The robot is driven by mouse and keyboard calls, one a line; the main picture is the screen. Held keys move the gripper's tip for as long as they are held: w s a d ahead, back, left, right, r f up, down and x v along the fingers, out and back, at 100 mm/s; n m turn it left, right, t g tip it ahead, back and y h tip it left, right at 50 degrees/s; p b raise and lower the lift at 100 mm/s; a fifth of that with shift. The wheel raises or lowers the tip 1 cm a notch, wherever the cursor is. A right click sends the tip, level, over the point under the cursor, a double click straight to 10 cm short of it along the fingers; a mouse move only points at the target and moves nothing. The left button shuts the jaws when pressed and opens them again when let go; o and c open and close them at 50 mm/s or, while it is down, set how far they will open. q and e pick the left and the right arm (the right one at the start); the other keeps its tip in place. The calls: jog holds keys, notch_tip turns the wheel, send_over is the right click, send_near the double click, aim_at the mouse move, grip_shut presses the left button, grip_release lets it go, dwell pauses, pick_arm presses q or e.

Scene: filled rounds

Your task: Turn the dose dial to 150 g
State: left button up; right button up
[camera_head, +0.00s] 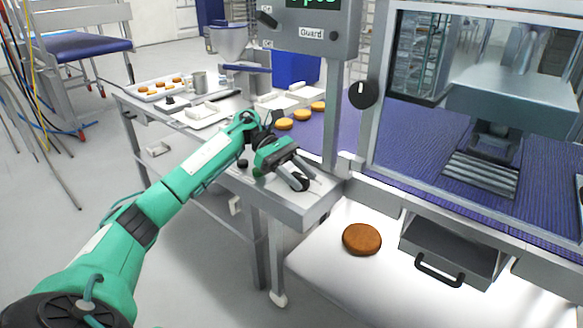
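My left gripper (302,176) is above the front right corner of the steel side table, its fingers pointing right and down. A small dark round part shows at its fingertips; I cannot tell whether it is a dial or part of the gripper, nor whether the fingers are open or shut on it. A large black round knob (364,94) with a short white mark is on the machine's guard post, up and right of the gripper and apart from it. No gram scale can be read, so I cannot tell which knob is the dose dial. My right gripper is not in view.
Filled rounds (302,114) lie on the purple belt (400,130), and a brown round (361,239) lies on the white surface below. A steel drawer (450,250) is at right. A funnel (230,40) stands behind.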

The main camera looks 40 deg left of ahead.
pick_arm(q)
jog(key=v, duration=1.2)
jog(key=shift+a+r+b, duration=0.1)
jog(key=shift+a+b, duration=0.1)
jog(key=shift+b, duration=0.2)
jog(key=shift+w+a+r, duration=0.1)
jog(key=shift+a+r, duration=0.1)
jog(key=shift+a, duration=0.4)
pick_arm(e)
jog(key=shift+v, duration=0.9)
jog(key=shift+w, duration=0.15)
